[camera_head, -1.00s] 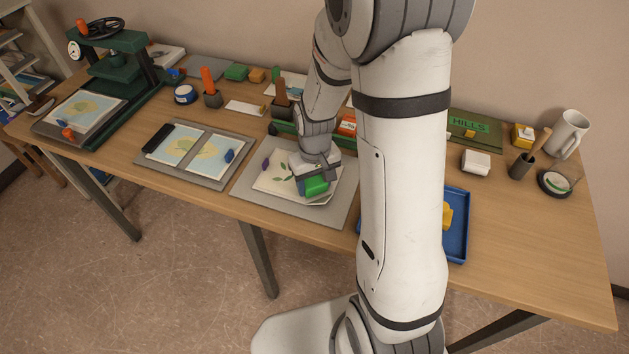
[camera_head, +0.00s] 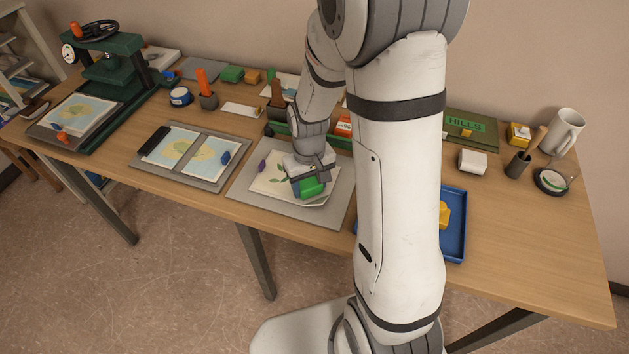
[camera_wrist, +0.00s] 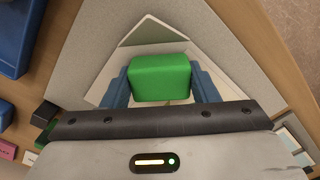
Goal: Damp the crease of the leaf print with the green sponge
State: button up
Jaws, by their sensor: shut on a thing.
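The green sponge (camera_head: 311,188) is held between the fingers of my gripper (camera_head: 313,178). The wrist view shows the sponge (camera_wrist: 160,77) between the two blue fingers of my gripper (camera_wrist: 161,86). The leaf print (camera_head: 266,182) lies on a grey board (camera_head: 249,205), with green leaves and a purple piece at its left side. My gripper and the sponge are over the right part of the print. The crease is hidden or too small to make out, and I cannot tell whether the sponge touches the paper.
To the right is a blue tray (camera_head: 455,247) with a yellow block (camera_head: 444,214). To the left is a grey board with two map sheets (camera_head: 183,148), and a green press (camera_head: 117,75) beyond. Small items line the back. My arm hides part of the table.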

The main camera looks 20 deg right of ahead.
jog(key=shift+s+a, duration=0.1)
jog(key=shift+a, duration=0.3)
jog(key=shift+d, duration=0.1)
jog(key=shift+d, duration=1.15)
jog(key=shift+a+f, duration=0.1)
jog(key=shift+a, duration=1.15)
jog(key=shift+d, duration=0.1)
